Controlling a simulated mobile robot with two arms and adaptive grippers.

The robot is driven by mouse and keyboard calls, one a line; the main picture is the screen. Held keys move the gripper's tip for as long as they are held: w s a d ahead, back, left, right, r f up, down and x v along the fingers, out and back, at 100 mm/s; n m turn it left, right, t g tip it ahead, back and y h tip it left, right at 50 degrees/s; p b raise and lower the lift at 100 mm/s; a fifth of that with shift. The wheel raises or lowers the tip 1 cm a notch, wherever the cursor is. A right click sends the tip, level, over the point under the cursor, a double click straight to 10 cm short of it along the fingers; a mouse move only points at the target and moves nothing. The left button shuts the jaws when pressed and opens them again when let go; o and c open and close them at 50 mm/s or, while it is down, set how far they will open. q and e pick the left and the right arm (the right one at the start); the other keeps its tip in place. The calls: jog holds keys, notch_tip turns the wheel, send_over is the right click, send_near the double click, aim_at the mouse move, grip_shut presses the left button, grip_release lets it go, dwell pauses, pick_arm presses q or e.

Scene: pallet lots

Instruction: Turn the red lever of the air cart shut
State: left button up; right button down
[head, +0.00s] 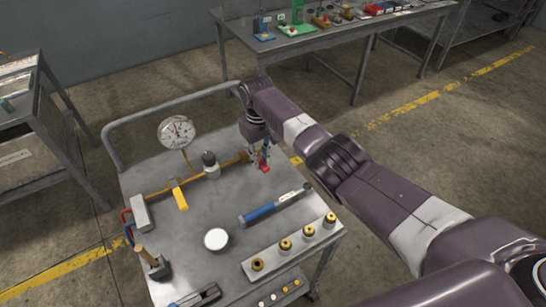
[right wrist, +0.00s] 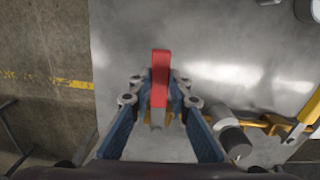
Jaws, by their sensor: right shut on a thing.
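The air cart (head: 190,240) is a grey metal-topped cart with a brass pipe (head: 230,162) along its far side. The red lever (head: 264,162) is at the right end of this pipe. My right gripper (head: 258,160) reaches down over it from the right. In the right wrist view the red lever (right wrist: 160,78) lies between the two blue fingers of my right gripper (right wrist: 160,105), which is shut on it. There the lever points up the picture, roughly across the pipe's line. The valve body under it is mostly hidden. My left gripper is not in view.
A yellow lever (head: 180,199), a pressure gauge (head: 176,131) and a black-topped fitting (head: 210,165) are along the pipe. A blue-handled tool (head: 270,208), a white round disc (head: 216,239) and a block with several yellow-ringed parts (head: 290,247) lie nearer. A workbench (head: 330,32) stands behind.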

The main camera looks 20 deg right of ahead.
jog(key=shift+a+r+m, duration=0.1)
jog(key=shift+a+m, duration=0.3)
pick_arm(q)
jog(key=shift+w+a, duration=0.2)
pick_arm(e)
jog(key=shift+a, duration=0.1)
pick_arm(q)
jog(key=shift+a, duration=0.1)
pick_arm(e)
jog(key=shift+m, duration=0.3)
jog(key=c, duration=1.8)
grip_release()
jog(key=shift+a, duration=0.1)
jog(key=shift+s, duration=0.1)
notch_tip(320, 180, up, 12)
